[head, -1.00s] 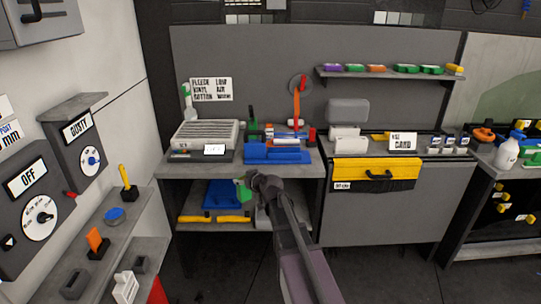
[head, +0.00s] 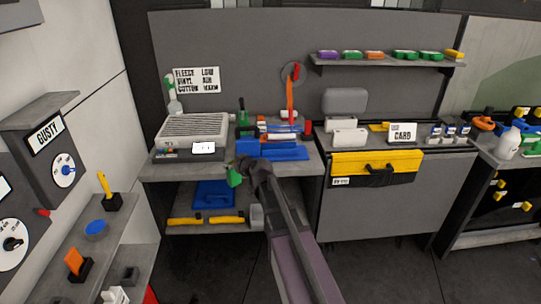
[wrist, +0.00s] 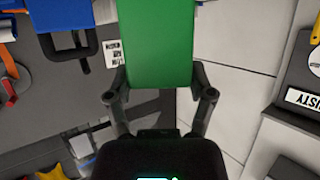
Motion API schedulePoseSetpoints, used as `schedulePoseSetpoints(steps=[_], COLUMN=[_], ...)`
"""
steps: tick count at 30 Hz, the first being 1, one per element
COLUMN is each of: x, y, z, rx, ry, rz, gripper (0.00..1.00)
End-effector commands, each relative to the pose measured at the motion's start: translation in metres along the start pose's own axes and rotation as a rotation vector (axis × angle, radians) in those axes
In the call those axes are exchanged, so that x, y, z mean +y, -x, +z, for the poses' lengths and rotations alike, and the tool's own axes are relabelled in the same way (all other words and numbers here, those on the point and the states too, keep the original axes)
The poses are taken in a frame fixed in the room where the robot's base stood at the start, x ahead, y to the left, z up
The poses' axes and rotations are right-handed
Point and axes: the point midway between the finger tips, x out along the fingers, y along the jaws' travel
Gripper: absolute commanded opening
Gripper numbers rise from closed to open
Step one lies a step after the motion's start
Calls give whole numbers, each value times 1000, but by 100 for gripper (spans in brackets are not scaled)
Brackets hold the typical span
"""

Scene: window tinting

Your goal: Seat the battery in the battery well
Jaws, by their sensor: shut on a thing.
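A green block (wrist: 157,40), which I take to be the battery, is held between the fingers of my gripper (wrist: 158,80) in the wrist view. The fingers are shut on its two sides and the block sticks out past their tips. In the head view the green block (head: 234,177) hangs at the end of my gripper (head: 242,167), in front of the left workbench edge and clear of surfaces as far as I can see. I cannot clearly make out the battery well. A small dark open holder (head: 129,275) sits on the left shelf, but I cannot tell whether it is the well.
The workbench (head: 160,173) carries a grey vented machine (head: 191,137) and a blue fixture (head: 272,150). A blue case (head: 213,194) and yellow bars are below. The left shelf (head: 110,240) holds several small items.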

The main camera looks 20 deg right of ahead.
Motion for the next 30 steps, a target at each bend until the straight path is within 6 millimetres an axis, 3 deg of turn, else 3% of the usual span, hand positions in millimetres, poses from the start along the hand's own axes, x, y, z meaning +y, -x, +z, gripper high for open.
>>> schedulePoseSetpoints(steps=[10, 16, 23, 30], x=[-16, -8, 36, 108], y=[-5, -3, 11, 41], z=[-2, -2, 4, 16], rx=[0, 0, -1, 1], ry=[8, 5, -11, -39], rz=[-19, -13, 25, 89], gripper=[8, 8, 8, 8])
